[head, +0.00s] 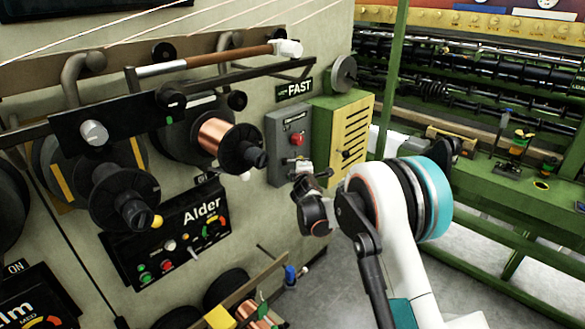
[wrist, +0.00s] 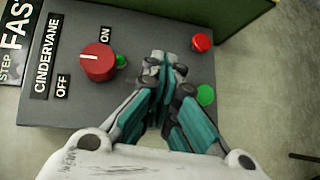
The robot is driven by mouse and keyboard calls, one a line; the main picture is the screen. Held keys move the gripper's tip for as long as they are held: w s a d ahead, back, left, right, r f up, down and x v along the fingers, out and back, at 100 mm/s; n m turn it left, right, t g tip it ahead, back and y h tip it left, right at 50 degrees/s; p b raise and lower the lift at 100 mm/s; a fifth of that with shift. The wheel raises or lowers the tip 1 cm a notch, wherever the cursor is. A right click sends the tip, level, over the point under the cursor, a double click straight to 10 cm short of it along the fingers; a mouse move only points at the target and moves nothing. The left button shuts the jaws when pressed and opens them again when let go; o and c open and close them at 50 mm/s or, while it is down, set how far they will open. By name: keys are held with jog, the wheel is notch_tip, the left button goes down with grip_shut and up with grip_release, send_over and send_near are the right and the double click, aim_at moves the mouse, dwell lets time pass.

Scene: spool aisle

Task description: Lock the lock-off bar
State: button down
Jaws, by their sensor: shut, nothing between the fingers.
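A long bar with a brown middle and a pale end (head: 215,60) runs across the top of the spool rack in the head view; I cannot tell if it is the lock-off bar. A grey control box (head: 276,150) is on the wall under the FAST sign. My gripper (wrist: 168,70) is shut and empty over the box, right of the knob. In the head view my gripper (head: 312,178) is beside the box's lower right.
A red button (wrist: 202,42) and a green button (wrist: 206,95) are near my fingers. A green cabinet with a yellow slotted front (head: 345,130) adjoins the box. Wire spools (head: 215,135) and the Alder panel (head: 170,235) are on the left. Grey floor lies below right.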

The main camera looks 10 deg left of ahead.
jog(key=w, duration=0.3)
jog(key=shift+w+a+b, duration=0.1)
jog(key=shift+w+b, duration=0.3)
jog(key=shift+a+r, duration=0.1)
jog(key=shift+r, duration=0.05)
dwell(0.3)
dwell(0.4)
